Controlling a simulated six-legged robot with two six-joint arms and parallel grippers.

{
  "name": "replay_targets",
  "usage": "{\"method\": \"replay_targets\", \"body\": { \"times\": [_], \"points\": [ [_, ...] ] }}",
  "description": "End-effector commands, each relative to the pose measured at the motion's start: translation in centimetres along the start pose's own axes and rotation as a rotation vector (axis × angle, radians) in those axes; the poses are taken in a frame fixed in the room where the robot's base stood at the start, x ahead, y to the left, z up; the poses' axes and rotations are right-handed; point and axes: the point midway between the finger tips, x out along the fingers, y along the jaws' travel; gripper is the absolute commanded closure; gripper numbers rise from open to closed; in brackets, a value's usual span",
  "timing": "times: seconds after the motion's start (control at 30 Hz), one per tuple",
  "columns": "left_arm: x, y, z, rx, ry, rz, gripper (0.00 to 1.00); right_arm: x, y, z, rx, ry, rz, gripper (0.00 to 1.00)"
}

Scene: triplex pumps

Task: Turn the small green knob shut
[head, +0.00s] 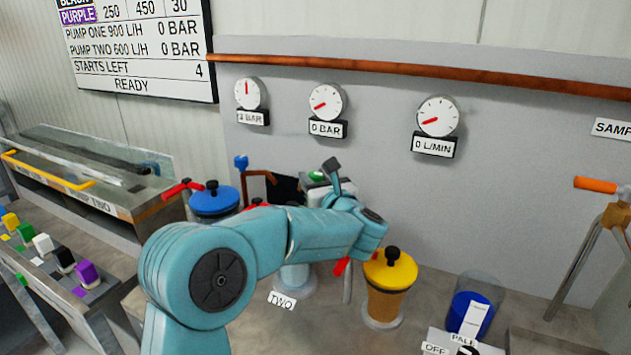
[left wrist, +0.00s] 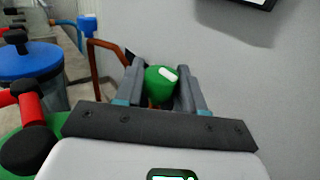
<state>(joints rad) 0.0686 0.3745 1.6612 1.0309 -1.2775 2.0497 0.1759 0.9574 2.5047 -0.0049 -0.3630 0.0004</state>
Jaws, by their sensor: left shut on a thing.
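The small green knob (left wrist: 157,86) shows in the left wrist view, with a white mark on its face slanting down to the right. My left gripper (left wrist: 160,70) has one grey finger on each side of the knob and is shut on it. In the head view my left gripper (head: 333,172) is behind the pumps' front row, near the grey wall; I cannot make out the knob between its fingers there. My right gripper is in neither view.
A blue-lidded pump (head: 213,200) with red handles stands left of my arm. A yellow-lidded pump (head: 391,270) stands to its right, close by. A copper pipe (left wrist: 100,62) rises beside the knob. Gauges (head: 325,102) hang on the wall above.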

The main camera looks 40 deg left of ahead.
Motion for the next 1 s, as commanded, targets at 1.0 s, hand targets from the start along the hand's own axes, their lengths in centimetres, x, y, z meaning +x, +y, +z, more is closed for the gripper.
{"method": "replay_targets", "body": {
  "times": [1.0],
  "points": [
    [0.0,0.0,0.6,0.002,0.001,0.75,0.91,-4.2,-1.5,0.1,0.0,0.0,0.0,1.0]
  ]
}}
